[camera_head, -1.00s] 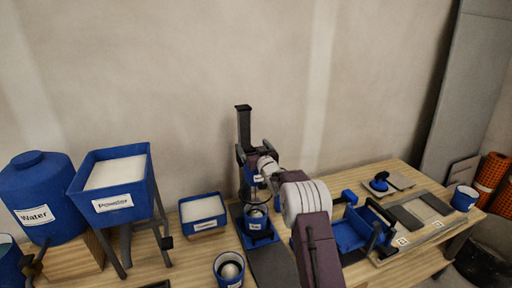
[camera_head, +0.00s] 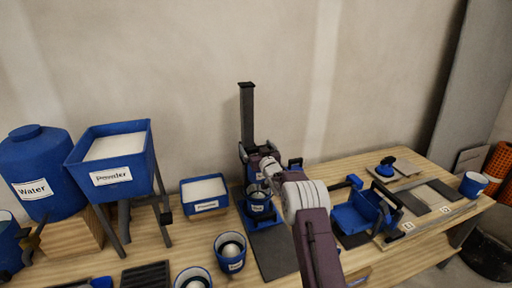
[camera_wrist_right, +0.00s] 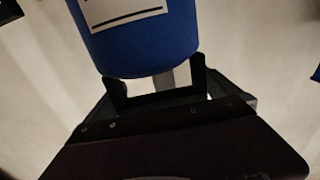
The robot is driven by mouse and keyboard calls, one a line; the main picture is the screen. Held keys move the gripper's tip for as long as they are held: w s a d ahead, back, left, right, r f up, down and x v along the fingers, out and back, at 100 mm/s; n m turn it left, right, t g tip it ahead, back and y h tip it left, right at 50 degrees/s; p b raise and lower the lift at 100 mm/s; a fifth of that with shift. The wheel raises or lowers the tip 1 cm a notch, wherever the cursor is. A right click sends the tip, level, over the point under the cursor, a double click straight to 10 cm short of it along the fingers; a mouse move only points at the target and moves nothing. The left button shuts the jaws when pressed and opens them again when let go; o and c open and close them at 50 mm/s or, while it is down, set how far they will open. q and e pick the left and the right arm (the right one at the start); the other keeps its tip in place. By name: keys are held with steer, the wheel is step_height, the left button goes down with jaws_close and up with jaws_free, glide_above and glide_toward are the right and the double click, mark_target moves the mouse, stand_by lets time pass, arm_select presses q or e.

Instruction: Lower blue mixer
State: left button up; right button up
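The blue mixer has a tall black column (camera_head: 247,115) on a blue base (camera_head: 268,226), back centre of the table. Its head is low on the column, just over a blue labelled bucket (camera_head: 258,201), and partly hidden by my right arm. My right gripper (camera_head: 263,168) is at the mixer head. In the right wrist view, the gripper's dark fingers (camera_wrist_right: 158,82) stand apart below a blue labelled body (camera_wrist_right: 145,45). I see nothing clearly clamped between them. My left gripper is out of view.
A water tank (camera_head: 38,175), a powder hopper (camera_head: 112,160) and a blue tray (camera_head: 205,195) stand left of the mixer. A bucket with a ball (camera_head: 230,253) is in front. A blue tool (camera_head: 358,213) and tiles (camera_head: 425,198) lie to the right.

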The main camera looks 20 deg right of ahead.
steer(key=shift+s+r, duration=0.15)
steer(key=shift+s, duration=0.35)
steer(key=s+b, duration=0.1)
steer(key=s, duration=0.7)
steer(key=shift+a, duration=0.25)
steer(key=shift+a, duration=0.1)
